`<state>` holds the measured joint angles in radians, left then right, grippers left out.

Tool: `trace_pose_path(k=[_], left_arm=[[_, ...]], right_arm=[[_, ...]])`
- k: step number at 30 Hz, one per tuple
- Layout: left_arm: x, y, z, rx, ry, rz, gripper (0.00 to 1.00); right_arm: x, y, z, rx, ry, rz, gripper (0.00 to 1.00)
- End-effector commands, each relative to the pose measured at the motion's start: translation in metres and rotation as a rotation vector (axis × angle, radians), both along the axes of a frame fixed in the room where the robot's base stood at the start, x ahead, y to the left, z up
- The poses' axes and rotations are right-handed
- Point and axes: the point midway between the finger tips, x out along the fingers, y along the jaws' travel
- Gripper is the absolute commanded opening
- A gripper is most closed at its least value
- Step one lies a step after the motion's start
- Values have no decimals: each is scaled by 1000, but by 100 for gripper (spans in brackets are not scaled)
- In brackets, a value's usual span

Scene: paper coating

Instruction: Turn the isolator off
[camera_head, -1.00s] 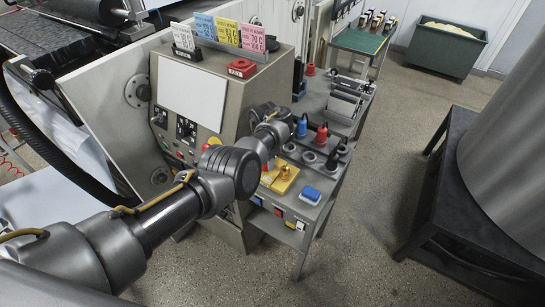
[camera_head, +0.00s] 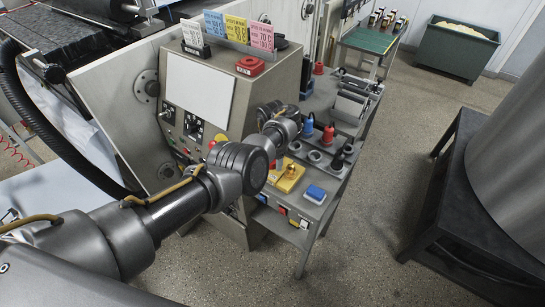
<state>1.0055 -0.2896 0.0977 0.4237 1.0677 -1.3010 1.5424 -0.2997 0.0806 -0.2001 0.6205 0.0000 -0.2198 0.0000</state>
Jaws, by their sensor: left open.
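A grey control cabinet (camera_head: 250,88) stands at the centre, with a blank white plate (camera_head: 200,84) on its sloped face. Below the plate are a black dial (camera_head: 193,125), small switches and a yellow round part (camera_head: 221,138) partly hidden by my left arm. I cannot tell for sure which of these is the isolator. My left arm comes in from the lower left and crosses in front of the cabinet. My left gripper (camera_head: 269,111) is at the cabinet's right side, small, dark and partly hidden by its own wrist. It is open. My right gripper is out of view.
A side bench holds a yellow block (camera_head: 288,177) with a brass knob, a blue block (camera_head: 316,192), and blue (camera_head: 310,122) and red (camera_head: 328,133) plugs. Coloured cards (camera_head: 238,29) stand on the cabinet. A black stand (camera_head: 450,190) is at right. Floor between is clear.

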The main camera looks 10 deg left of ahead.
Motion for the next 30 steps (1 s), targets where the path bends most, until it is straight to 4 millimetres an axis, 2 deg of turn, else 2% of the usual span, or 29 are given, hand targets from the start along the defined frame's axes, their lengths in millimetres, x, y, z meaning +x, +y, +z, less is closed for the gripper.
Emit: trace_pose_path(k=[4,7,18,21,30], left_arm=[[0,0,3,1,-1,0,70],[1,0,14,1,-2,0,70],[1,-1,84,1,-2,-1,70],[1,0,100,1,-1,-1,70],[0,-1,108,1,0,0,70]], right_arm=[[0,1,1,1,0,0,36],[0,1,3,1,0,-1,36],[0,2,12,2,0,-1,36],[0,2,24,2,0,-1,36],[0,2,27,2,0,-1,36]])
